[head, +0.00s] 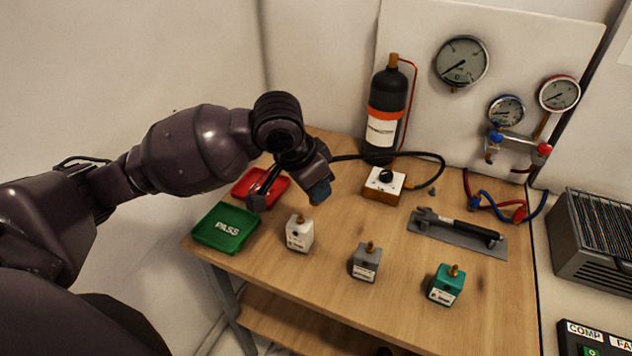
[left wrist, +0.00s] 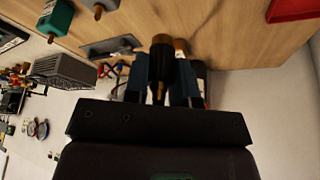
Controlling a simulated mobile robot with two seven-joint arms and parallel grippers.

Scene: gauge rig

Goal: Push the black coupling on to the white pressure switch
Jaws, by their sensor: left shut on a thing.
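The white pressure switch (head: 299,235) stands upright on the wooden table, a brass fitting on its top. My left gripper (head: 289,195) is above and just behind it, apart from it. In the left wrist view, the left gripper (left wrist: 162,85) is shut on the black coupling (left wrist: 160,66), a dark cylinder with a brown end. In the head view I cannot make out the coupling at the fingers. The white switch cannot be made out in the left wrist view. My right gripper is not in view.
A grey switch (head: 366,263) and a teal switch (head: 446,285) stand to the right. A green PASS tray (head: 226,229) and a red tray (head: 246,188) lie left. A black hose (head: 425,154) arcs behind, near a knobbed box (head: 383,187).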

